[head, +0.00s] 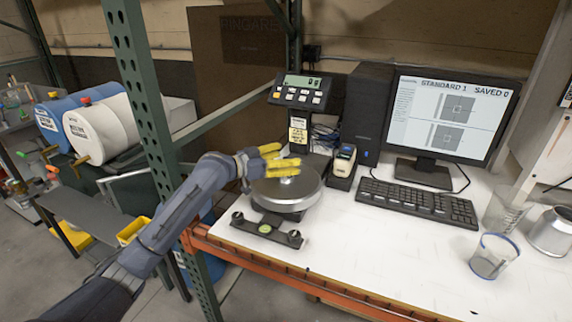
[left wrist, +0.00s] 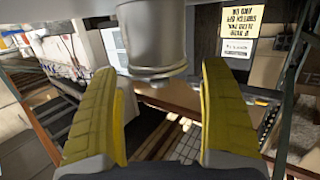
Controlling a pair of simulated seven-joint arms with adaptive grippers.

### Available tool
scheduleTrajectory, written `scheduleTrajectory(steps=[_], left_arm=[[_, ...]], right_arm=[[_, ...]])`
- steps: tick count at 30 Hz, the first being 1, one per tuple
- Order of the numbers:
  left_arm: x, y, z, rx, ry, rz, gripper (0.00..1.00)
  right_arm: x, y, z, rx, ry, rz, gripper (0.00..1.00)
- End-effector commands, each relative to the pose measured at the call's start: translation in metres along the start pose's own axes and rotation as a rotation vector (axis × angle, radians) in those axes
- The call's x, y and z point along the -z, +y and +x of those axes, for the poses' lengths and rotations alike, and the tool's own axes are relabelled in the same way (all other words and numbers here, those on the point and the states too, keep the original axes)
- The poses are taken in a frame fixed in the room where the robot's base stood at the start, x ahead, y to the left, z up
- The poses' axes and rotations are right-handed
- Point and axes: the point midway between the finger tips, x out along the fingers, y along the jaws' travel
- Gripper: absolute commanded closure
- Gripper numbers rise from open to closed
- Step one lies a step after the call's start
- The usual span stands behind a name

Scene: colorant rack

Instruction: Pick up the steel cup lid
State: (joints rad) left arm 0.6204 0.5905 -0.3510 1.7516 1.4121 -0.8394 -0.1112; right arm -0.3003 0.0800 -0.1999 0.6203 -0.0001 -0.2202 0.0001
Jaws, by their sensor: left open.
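The steel cup lid (head: 289,180) looks like a small shiny metal piece on the round scale pan (head: 308,196), partly hidden by my fingers in the head view. In the left wrist view, which is upside down, a steel cylinder (left wrist: 152,38) with a rim and small knob shows between the fingers; I take it as the lid. My left gripper (head: 300,167) is open, its yellow fingers just above the pan. In the left wrist view the fingers (left wrist: 160,68) stand apart on both sides of the lid, with no clear contact. My right gripper is not in view.
The scale display (head: 300,92) stands behind the pan, with a small printer-like box (head: 343,165) right of it. The keyboard (head: 418,202), clear beaker (head: 493,256) and steel cup (head: 552,232) are further right. A green rack post (head: 150,120) stands left.

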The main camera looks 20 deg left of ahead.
Motion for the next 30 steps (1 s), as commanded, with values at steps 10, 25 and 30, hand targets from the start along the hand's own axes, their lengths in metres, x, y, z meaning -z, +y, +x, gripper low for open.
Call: scheduleTrajectory(steps=[10, 25, 30], left_arm=[[0.0000, -0.0001, 0.0013, 0.000, 0.000, 0.000, 0.26], [-0.0011, -0.0001, 0.0013, 0.000, -0.002, 0.000, 0.84], [-0.0025, 0.0001, 0.0015, 0.000, -0.005, 0.000, 1.00]], right_arm=[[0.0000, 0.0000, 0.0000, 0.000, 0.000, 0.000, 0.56], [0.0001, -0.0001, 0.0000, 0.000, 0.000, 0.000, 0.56], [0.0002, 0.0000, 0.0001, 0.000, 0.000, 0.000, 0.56]])
